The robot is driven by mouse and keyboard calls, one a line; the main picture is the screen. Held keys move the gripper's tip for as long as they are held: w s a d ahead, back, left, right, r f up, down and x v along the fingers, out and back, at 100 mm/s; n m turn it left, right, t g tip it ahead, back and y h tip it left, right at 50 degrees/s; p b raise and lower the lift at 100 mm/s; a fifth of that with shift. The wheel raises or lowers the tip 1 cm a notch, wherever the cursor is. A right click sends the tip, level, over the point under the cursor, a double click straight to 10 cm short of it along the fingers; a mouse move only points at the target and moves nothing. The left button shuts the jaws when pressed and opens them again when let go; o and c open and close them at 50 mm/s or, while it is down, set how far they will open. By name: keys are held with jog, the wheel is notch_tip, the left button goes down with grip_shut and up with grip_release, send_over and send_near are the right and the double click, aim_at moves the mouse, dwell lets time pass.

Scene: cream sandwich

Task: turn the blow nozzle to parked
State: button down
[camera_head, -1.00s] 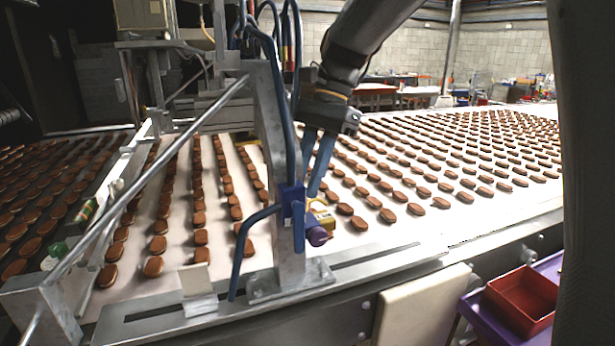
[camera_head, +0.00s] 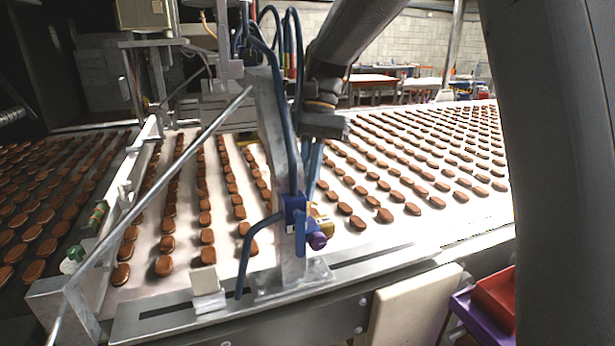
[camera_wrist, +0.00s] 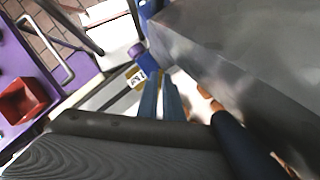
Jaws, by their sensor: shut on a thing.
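The blow nozzle assembly sits on the grey post at the near edge of the belt, with a blue block (camera_head: 293,208), a purple knob (camera_head: 317,240) and a bent blue tube (camera_head: 258,236). A yellow part (camera_head: 325,222) shows just behind the knob. My gripper (camera_head: 313,196) reaches down behind the post from the upper right, its blue fingers close together at the yellow part. In the wrist view the fingertips (camera_wrist: 157,75) lie beside the yellow label (camera_wrist: 136,78) and purple knob (camera_wrist: 137,54). The exact contact is hidden; the jaws look shut on the yellow part.
The grey post (camera_head: 277,145) and a slanted metal bar (camera_head: 165,185) stand close to my arm. Rows of brown biscuits (camera_head: 430,180) cover the white belt. A red bin (camera_head: 495,297) stands at lower right. Blue hoses (camera_head: 291,100) hang along the post.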

jog(key=c, duration=1.9)
grip_release()
jog(key=shift+w+d+r+b, duration=0.15)
jog(key=shift+w+r+b, duration=0.1)
jog(key=shift+r+b, duration=0.3)
jog(key=w+d, duration=0.2)
jog(key=w, duration=0.1)
jog(key=w+d+b, duration=0.1)
jog(key=w, duration=0.3)
jog(key=w+d+b, duration=0.1)
jog(key=w+d, duration=0.1)
jog(key=w, duration=0.1)
jog(key=shift+w+d, duration=0.2)
jog(key=shift+d, duration=0.15)
